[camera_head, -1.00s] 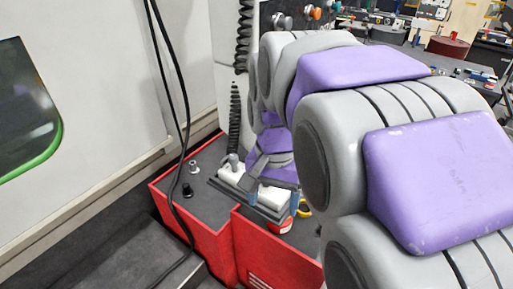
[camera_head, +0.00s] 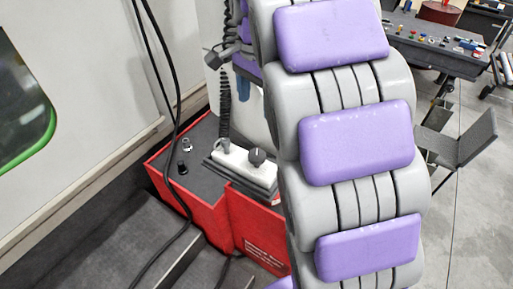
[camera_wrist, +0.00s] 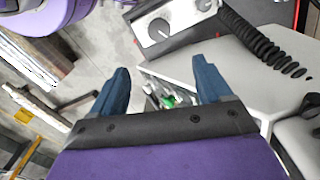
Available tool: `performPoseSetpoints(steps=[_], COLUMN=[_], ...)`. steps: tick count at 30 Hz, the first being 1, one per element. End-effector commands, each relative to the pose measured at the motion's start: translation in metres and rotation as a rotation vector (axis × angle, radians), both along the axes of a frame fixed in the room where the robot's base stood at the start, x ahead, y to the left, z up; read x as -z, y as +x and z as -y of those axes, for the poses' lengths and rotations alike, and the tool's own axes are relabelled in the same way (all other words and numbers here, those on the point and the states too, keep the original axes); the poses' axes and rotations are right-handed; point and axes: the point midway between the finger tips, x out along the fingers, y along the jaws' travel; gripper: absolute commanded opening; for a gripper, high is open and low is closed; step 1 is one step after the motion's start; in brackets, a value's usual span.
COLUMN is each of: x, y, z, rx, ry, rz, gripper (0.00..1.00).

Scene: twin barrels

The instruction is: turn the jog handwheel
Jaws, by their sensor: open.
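The jog handwheel looks to be the dark knob (camera_head: 257,156) on a white box (camera_head: 232,158) with a coiled black cord, set on a dark plate on the red cabinet. In the wrist view a round grey dial (camera_wrist: 159,29) shows on the white box (camera_wrist: 148,40), beyond the fingertips. My gripper (camera_head: 243,92) is above and apart from the box, partly hidden behind my arm. In the wrist view my gripper (camera_wrist: 160,75) has its two blue fingers spread with nothing between them.
The red cabinet (camera_head: 262,225) has small dark and silver knobs (camera_head: 184,157) on top. A black cable (camera_head: 176,100) hangs at the left by the pale machine wall (camera_head: 80,90). A table with small parts (camera_head: 435,42) and a grey chair (camera_head: 465,140) stand at the right.

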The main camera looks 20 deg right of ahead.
Motion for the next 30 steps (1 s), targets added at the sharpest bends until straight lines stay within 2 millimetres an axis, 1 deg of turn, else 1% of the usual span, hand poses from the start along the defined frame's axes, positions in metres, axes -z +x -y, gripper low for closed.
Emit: performPoseSetpoints(steps=[11, 17, 24, 30], x=[0.049, 0.081, 0.124, 0.153], y=[-0.001, -0.002, -0.002, -0.002], z=[0.0, -0.001, -0.001, -0.001], rx=[-0.002, -0.002, -0.002, -0.003], ry=[0.0, 0.0, 0.001, 0.001], rz=[-0.003, -0.005, -0.007, -0.006], gripper=[0.78, 0.78, 0.78, 0.78])
